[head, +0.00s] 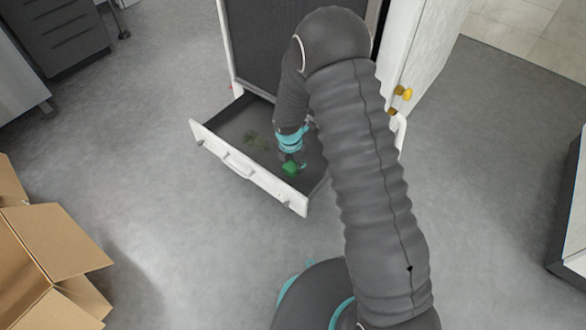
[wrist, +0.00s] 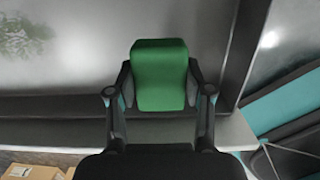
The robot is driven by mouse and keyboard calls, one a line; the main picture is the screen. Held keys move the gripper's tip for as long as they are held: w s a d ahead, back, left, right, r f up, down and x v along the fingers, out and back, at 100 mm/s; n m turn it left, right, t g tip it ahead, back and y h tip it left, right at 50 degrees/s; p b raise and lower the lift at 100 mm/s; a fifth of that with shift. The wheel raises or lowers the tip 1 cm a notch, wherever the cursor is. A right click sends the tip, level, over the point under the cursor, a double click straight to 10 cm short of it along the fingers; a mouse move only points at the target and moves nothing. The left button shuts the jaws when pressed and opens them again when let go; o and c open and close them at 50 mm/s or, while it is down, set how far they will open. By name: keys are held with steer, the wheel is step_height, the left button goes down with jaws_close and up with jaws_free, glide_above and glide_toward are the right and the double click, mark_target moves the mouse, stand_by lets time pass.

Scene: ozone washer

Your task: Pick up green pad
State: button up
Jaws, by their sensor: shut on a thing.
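The green pad (wrist: 160,75) sits between the two fingers of my gripper (wrist: 160,88) in the wrist view, which are shut on its sides. In the head view the green pad (head: 290,168) shows at the tip of my gripper (head: 291,160), over the front right part of the open drawer (head: 250,174). I cannot tell whether the pad touches the drawer floor or is a little above it.
The drawer has a white front with a handle and stands out from a white cabinet (head: 425,45). A faint green patch (head: 257,141) marks the drawer floor. An open cardboard box (head: 50,245) stands at the left. Grey floor (head: 150,140) between them is clear.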

mark_target(294, 163)
step_height(294, 163, up, 13)
steer(key=p, duration=0.1)
stand_by(0.3)
